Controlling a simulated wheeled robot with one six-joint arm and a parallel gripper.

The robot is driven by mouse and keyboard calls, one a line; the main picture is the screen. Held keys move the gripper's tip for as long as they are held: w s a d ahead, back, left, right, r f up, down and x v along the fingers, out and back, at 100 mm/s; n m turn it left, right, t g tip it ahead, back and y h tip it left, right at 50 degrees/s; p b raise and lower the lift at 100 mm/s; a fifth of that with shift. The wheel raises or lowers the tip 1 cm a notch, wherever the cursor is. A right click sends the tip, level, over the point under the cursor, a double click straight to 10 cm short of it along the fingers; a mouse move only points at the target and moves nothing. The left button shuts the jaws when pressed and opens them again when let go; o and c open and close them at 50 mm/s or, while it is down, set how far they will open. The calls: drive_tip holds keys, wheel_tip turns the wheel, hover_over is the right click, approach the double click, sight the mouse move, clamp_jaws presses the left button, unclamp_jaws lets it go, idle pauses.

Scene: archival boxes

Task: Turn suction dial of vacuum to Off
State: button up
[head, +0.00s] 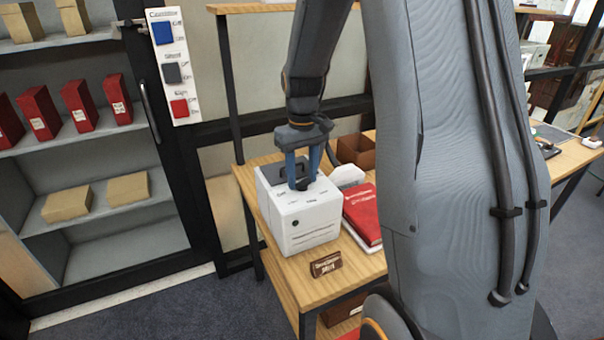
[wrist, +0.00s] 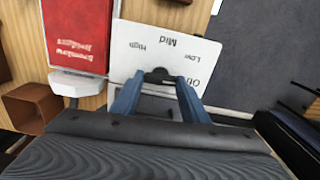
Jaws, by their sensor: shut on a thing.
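The vacuum (head: 312,235) is a white box on a wooden table, and its top shows in the wrist view (wrist: 135,28). Its top bears the labels High, Mid, Low and Off around a small dark suction dial (wrist: 158,75). The Off label is at the right, partly cut by a finger. My gripper (head: 300,182) points down at the top of the vacuum. In the wrist view its blue fingers (wrist: 157,86) are on either side of the dial and shut on it. Which label the dial points to, I cannot tell.
A red book (head: 363,215) lies right of the vacuum, near a brown open box (head: 356,150). A small brown sign (head: 326,264) stands at the table's front. A shelf cabinet (head: 85,140) is at the left, with a switch panel (head: 173,66) beside it.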

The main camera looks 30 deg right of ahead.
sight(302, 180)
drive_tip(key=shift+m, duration=0.5)
drive_tip(key=o, duration=1.1)
drive_tip(key=shift+c, duration=0.2)
drive_tip(key=shift+r, duration=0.1)
wheel_tip(302, 180, up, 8)
drive_tip(key=shift+f+b, duration=0.1)
drive_tip(key=shift+b, duration=0.9)
